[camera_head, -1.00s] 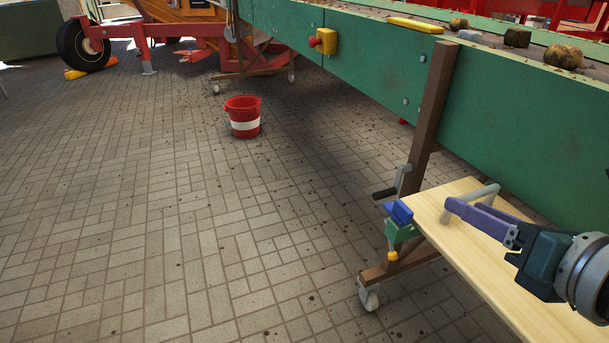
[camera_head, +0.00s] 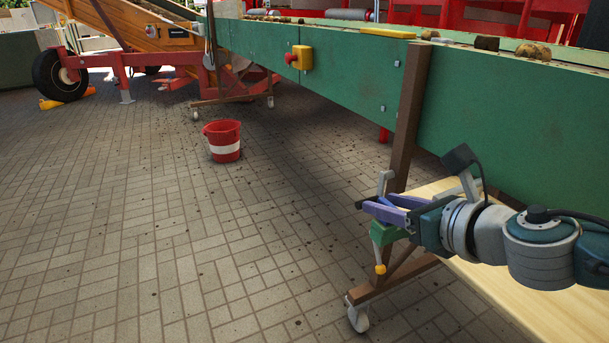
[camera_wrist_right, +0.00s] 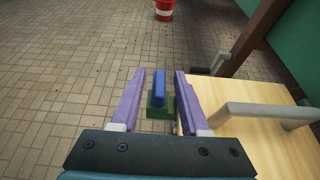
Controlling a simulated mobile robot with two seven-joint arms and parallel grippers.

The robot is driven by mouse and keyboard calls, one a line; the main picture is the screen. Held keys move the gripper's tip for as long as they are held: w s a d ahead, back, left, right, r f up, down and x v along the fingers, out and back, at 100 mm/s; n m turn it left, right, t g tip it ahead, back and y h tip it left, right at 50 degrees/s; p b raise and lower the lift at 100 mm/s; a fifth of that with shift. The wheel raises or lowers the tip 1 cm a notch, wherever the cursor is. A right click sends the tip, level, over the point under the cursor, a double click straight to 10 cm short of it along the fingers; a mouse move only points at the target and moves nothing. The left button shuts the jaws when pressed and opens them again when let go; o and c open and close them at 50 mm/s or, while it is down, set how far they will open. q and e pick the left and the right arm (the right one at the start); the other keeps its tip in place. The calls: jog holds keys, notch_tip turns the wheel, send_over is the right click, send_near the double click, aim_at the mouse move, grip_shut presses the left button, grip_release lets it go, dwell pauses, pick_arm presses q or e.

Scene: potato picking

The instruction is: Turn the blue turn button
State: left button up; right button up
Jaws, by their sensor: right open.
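The blue turn button (camera_wrist_right: 159,87) sits upright on a small green box (camera_wrist_right: 158,108) in the right wrist view. The green box also shows in the head view (camera_head: 387,234), fixed by the brown post's foot. My right gripper (camera_head: 370,206) has purple fingers and is open at the box's top. In the wrist view its fingers (camera_wrist_right: 159,73) stand on either side of the button, with a gap on each side. In the head view the fingers largely hide the button. My left gripper is in no view.
A pale wooden board (camera_head: 480,283) with a grey handle (camera_wrist_right: 270,111) lies to the right. A brown post (camera_head: 409,120) and a dark-gripped crank stand close behind the gripper. The green conveyor side (camera_head: 510,130) runs behind. A red bucket (camera_head: 223,135) stands on the open paved floor.

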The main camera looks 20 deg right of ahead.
jog(key=shift+w, duration=0.15)
jog(key=shift+c, duration=0.2)
grip_shut()
dwell(0.3)
